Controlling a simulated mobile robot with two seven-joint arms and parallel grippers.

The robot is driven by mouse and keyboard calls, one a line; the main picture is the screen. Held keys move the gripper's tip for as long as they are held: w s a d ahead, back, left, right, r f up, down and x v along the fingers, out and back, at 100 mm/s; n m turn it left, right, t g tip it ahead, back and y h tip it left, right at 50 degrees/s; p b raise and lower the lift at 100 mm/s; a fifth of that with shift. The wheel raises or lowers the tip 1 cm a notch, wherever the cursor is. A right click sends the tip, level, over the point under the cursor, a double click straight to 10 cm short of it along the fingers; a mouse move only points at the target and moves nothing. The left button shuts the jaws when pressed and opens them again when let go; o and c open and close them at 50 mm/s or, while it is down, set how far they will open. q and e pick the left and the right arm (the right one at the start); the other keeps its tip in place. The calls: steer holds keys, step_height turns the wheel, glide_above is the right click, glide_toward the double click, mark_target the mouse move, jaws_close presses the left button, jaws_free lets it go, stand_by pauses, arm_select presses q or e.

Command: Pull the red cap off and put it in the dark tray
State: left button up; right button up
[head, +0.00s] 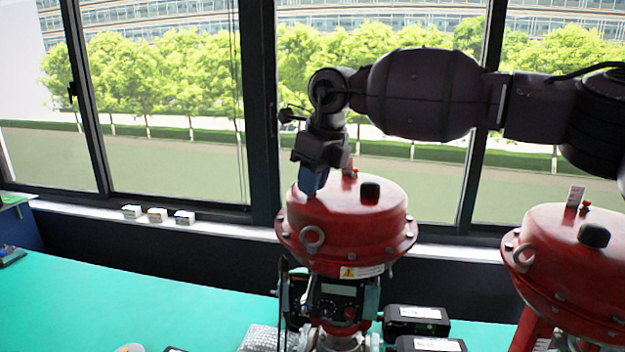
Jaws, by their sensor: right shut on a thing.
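My right gripper (312,182) reaches down from above at the left part of the top of the middle red valve dome (345,220). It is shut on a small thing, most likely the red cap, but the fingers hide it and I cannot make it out. A small red piece (349,173) shows on the dome just right of the gripper. A dark object (11,256) lies at the table's far left edge, cut off by the frame; I cannot tell if it is the dark tray. My left gripper is not in view.
A black knob (370,192) and a lifting ring (312,238) stand out from the dome. A second red valve (570,265) stands at the right. Black labelled boxes (416,321) lie beside the middle valve. The green table (120,300) is mostly clear at the left.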

jaws_close()
arm_select(q)
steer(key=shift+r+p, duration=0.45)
steer(key=shift+p, duration=0.1)
arm_select(e)
steer(key=shift+r, duration=1.15)
stand_by(0.6)
arm_select(q)
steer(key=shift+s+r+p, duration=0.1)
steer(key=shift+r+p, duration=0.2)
steer(key=shift+p, duration=0.05)
arm_select(e)
steer(key=shift+r, duration=1.85)
